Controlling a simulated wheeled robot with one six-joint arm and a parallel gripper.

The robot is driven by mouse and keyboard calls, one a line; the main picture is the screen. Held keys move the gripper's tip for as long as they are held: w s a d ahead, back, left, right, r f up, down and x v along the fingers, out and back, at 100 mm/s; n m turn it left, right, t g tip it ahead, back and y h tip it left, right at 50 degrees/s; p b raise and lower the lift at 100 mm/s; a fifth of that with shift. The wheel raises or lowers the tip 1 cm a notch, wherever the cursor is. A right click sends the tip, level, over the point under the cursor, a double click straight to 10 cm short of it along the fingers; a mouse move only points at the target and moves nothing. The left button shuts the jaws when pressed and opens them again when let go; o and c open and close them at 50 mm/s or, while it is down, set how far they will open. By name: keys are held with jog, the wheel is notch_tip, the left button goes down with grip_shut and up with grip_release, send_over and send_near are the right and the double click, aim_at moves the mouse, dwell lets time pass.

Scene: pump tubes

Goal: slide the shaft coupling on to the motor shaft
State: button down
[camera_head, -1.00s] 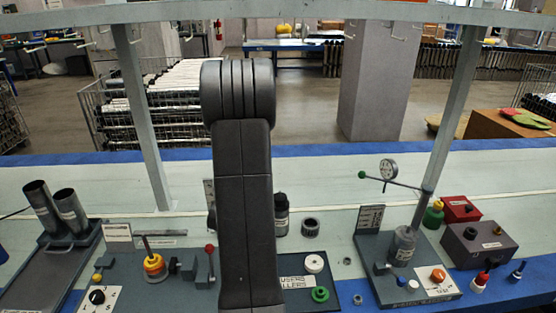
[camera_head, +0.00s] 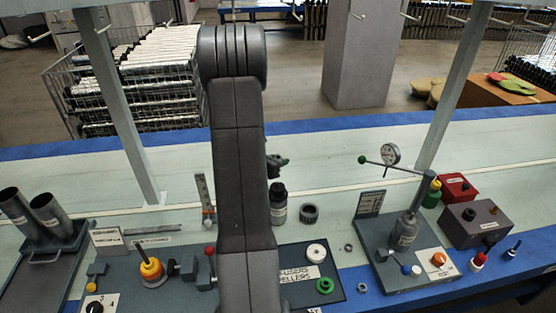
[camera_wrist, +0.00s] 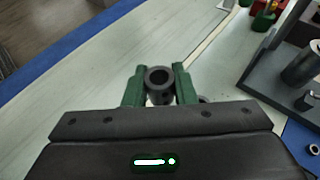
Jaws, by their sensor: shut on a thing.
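The shaft coupling (camera_wrist: 159,99) is a short dark cylinder with a round bore. In the wrist view my gripper (camera_wrist: 159,72) is shut on it, with one green finger on each side and the bore showing towards the camera. In the head view my gripper (camera_head: 280,163) shows only in part to the right of my arm, above the bench, and the coupling in it cannot be made out. I cannot tell which part is the motor shaft. A thin upright rod (camera_head: 143,246) stands in a yellow and orange stack at the left fixture.
A press fixture (camera_head: 404,240) with a gauge and a dark grey box (camera_head: 475,224) are at the right. Two tubes (camera_head: 44,211) lean at the left. The bench's back strip is clear.

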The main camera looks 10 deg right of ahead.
jog(key=shift+f+b, duration=0.15)
jog(key=shift+b, duration=0.35)
notch_tip(320, 180, down, 6)
jog(key=b, duration=0.6)
jog(key=shift+r, duration=0.2)
jog(key=shift+b, duration=1.15)
dwell(1.0)
jog(key=shift+f+b, duration=1.3)
jog(key=shift+b, duration=0.15)
jog(key=c, duration=1.1)
grip_release()
jog(key=shift+a, duration=0.1)
jog(key=p+v, duration=0.1)
jog(key=v, duration=1.2)
jog(key=shift+s+a+r, duration=0.15)
jog(key=shift+s+a, duration=0.1)
jog(key=shift+s, duration=0.05)
